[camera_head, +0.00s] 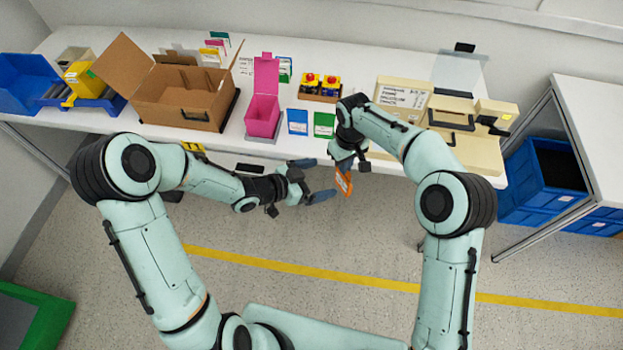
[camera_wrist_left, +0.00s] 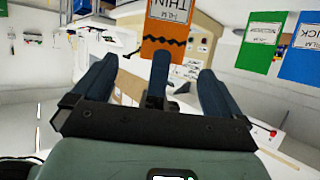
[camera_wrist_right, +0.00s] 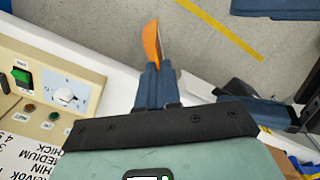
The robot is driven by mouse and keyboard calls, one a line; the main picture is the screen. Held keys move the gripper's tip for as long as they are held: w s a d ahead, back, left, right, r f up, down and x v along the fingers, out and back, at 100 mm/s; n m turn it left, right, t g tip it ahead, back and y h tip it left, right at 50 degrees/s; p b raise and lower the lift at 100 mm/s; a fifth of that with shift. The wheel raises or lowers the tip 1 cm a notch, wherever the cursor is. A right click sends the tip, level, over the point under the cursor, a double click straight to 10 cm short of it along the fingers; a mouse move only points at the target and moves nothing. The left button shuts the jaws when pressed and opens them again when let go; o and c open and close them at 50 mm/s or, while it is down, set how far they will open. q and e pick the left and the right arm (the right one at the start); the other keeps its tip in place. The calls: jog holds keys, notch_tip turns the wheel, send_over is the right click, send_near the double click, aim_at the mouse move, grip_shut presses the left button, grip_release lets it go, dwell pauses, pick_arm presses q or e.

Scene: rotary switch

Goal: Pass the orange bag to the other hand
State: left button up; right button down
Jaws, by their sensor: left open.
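The orange bag (camera_head: 344,184) hangs in the air in front of the table edge, held near one end by my right gripper (camera_head: 345,167). In the right wrist view the fingers (camera_wrist_right: 152,72) are together on the bag (camera_wrist_right: 152,42), which sticks out past their tips. My left gripper (camera_head: 322,179) is open and empty just left of the bag, its fingers pointing at it. In the left wrist view the bag (camera_wrist_left: 173,35) is ahead, near the top and between the two spread fingers (camera_wrist_left: 158,72), with the right gripper's finger below it. The bag appears apart from the left fingers.
The white table (camera_head: 290,150) edge is just behind both grippers. On it are a cardboard box (camera_head: 185,105), a pink box (camera_head: 263,115), blue (camera_head: 297,122) and green (camera_head: 324,124) bags, and a beige machine (camera_head: 465,145). The floor in front is clear.

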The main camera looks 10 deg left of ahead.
aim_at(347, 177)
pick_arm(q)
jog(key=x, duration=1)
jog(key=shift+d+f, duration=0.1)
jog(key=shift+f, duration=0.1)
jog(key=c, duration=1)
pick_arm(e)
jog(key=c, duration=1.3)
grip_release()
jog(key=shift+o, duration=0.2)
